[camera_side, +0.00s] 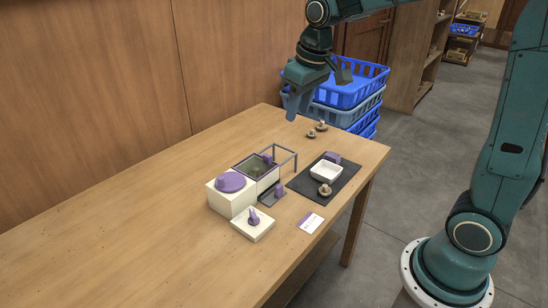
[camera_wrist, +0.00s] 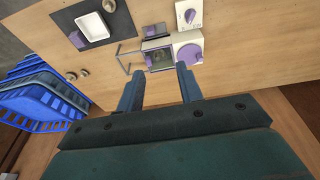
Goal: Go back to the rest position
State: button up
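My gripper (camera_side: 292,103) is raised well above the far part of the table, in front of the blue crates in the side view. In the wrist view my gripper (camera_wrist: 160,90) shows two blue fingers apart with nothing between them. A white tray (camera_side: 326,172) lies on a dark mat (camera_side: 345,184), with a mushroom (camera_side: 325,190) at its front edge. Two more mushrooms (camera_side: 321,126) lie on the bare wood near the far edge. The tray also shows in the wrist view (camera_wrist: 92,26).
A card (camera_side: 311,222) lies near the front edge. Blue crates (camera_side: 352,92) are stacked behind. The left tabletop is clear.

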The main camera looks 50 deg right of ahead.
jog(key=s+a+t, duration=0.1)
jog(key=s+a, duration=0.1)
jog(key=s, duration=0.8)
jog(key=s+a+r+t, duration=0.1)
jog(key=s, duration=1)
jog(key=shift+a+t, duration=0.4)
